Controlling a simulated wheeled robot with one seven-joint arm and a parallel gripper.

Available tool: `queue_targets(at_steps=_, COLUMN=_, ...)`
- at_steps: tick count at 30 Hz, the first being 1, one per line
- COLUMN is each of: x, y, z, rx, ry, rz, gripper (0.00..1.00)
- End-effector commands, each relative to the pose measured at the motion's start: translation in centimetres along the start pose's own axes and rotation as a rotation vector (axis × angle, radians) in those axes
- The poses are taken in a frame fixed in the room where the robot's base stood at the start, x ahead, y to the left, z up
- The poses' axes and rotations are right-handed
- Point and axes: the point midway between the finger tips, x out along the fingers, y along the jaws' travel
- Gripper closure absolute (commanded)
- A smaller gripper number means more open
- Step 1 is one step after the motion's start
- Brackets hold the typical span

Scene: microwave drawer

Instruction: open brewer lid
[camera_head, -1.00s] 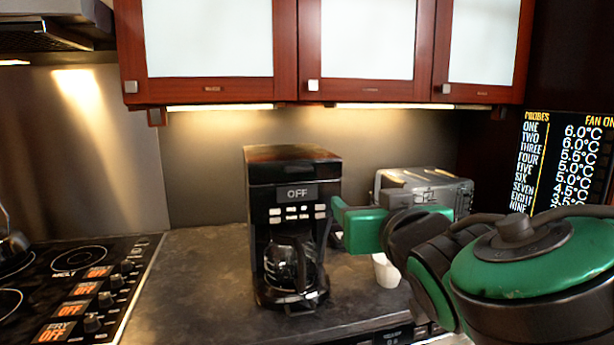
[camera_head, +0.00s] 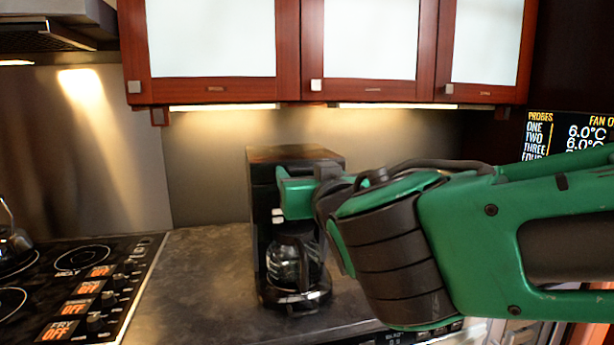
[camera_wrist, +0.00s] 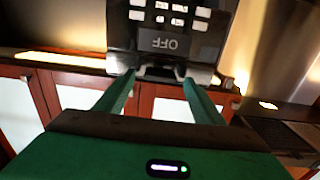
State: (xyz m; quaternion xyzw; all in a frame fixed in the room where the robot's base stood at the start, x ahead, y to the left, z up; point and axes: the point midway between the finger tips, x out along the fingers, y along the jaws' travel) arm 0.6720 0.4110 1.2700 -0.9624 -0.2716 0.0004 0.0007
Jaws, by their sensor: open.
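The brewer (camera_head: 262,195) is a black coffee maker standing on the dark counter, with a glass carafe (camera_head: 293,262) in its lower part. Its lid (camera_head: 295,153) at the top looks closed. My gripper (camera_head: 283,190) is in front of the brewer's upper front, at the height of the display, and hides the display in the head view. Contact cannot be told.
A cooktop (camera_head: 75,285) lies to the left on the counter. Red-framed wall cabinets (camera_head: 370,50) hang above and behind the brewer. The counter (camera_head: 195,275) between cooktop and brewer is clear. My arm hides the counter's right side.

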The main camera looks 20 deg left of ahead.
Motion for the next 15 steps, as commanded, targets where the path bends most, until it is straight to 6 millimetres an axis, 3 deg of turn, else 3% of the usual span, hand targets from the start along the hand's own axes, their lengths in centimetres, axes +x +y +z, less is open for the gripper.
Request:
queue_targets(at_steps=4, x=0.95, y=0.03, z=-0.01, rx=-0.001, ry=0.000, rz=0.001, gripper=0.38)
queue_targets(at_steps=13, x=1.13, y=0.04, z=0.00, rx=-0.001, ry=0.000, rz=0.000, gripper=0.38)
queue_targets(at_steps=15, x=1.12, y=0.05, z=0.00, rx=-0.001, ry=0.000, rz=0.000, gripper=0.52)
